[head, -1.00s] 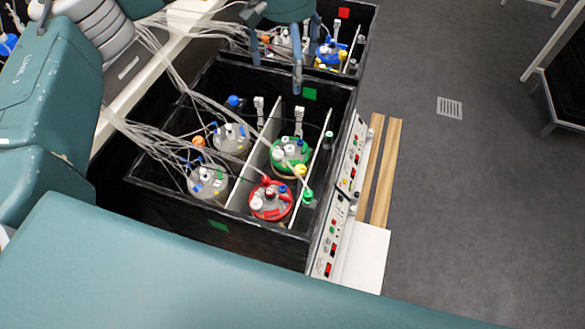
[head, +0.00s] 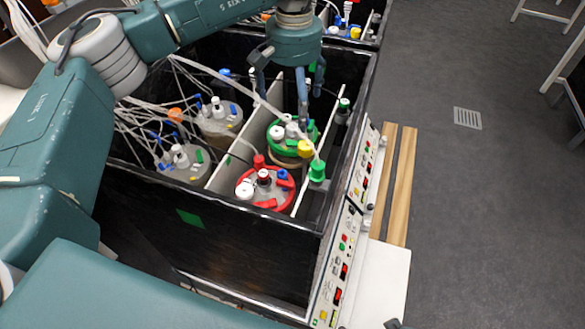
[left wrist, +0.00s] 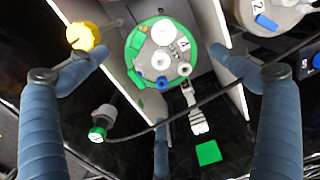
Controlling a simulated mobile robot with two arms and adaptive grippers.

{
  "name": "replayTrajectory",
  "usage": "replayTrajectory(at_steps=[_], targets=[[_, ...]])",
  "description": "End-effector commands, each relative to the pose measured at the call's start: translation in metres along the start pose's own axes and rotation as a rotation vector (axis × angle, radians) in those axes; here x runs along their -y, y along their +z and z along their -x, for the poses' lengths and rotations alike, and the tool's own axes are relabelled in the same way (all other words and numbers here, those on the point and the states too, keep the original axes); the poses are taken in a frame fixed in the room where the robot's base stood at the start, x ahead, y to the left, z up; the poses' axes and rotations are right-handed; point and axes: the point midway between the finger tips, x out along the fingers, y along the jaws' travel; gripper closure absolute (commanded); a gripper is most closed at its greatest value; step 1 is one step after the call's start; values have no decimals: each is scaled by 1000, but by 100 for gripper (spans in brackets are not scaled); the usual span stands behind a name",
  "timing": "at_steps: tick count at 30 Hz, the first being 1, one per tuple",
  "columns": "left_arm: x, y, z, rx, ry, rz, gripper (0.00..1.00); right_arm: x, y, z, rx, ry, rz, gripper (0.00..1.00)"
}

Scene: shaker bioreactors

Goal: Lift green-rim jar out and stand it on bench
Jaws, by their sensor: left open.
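The green-rim jar (head: 275,132) stands in a compartment of the black box, behind the red-rim jar (head: 265,187). It has a grey lid with white ports and a green ring, and it also shows in the left wrist view (left wrist: 160,55). My left gripper (head: 290,95) is above it, open, fingers pointing down. In the left wrist view its fingers (left wrist: 160,70) spread on both sides of the jar, with a third finger below; no contact is clear. One finger hides part of the lid in the head view. My right gripper is not in view.
White dividers (head: 240,140) flank the jar's compartment. Tubes cross over the box (head: 150,215). A yellow cap (left wrist: 82,36) is close to the left-hand finger. Grey jars (head: 185,160) stand at left. Control panels (head: 345,250) and wooden strips (head: 390,185) line the right side.

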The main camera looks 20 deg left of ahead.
Motion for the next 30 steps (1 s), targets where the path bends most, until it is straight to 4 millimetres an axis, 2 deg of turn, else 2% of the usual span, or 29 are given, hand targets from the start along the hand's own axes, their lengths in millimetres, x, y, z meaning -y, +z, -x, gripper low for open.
replayTrajectory(at_steps=[9,17,24,30], targets=[[1,1,-46,4,-1,0,0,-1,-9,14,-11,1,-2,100],[2,2,-68,3,-2,1,0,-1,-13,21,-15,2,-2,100],[3,3,-102,3,-2,1,0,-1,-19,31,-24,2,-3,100],[3,3,-106,1,-1,1,0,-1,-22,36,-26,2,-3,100]])
